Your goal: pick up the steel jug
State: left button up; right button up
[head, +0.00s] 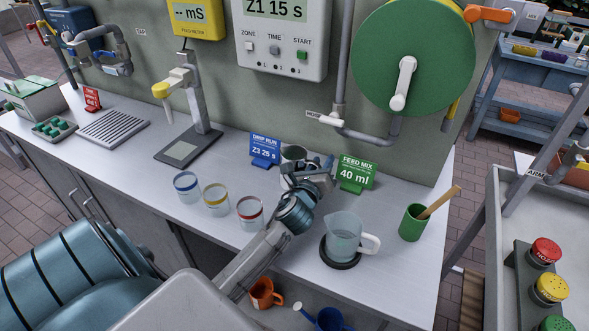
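The steel jug (293,153) stands at the back of the white bench, between the blue and green signs. Only its rim and upper part show, because my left gripper is in front of it. My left gripper (317,166) is at the jug, with its arm reaching in from the lower left. Its fingers overlap the jug's right side in the picture. I cannot tell whether they are closed on it. My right gripper is not in view.
A clear jug (343,236) with a white handle stands on a black round pad, near a green cup (412,223) holding a wooden stick. Blue (187,187), yellow (216,199) and red (250,213) banded glass jars stand left of my forearm. A blue sign (264,148) and green sign (355,174) flank the jug.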

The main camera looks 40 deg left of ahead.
pick_arm(q)
jog(key=c, duration=0.6)
grip_shut()
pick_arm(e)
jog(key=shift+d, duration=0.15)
pick_arm(q)
jog(key=shift+r, duration=0.1)
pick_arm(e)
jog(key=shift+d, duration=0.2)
pick_arm(q)
jog(key=shift+r, duration=0.2)
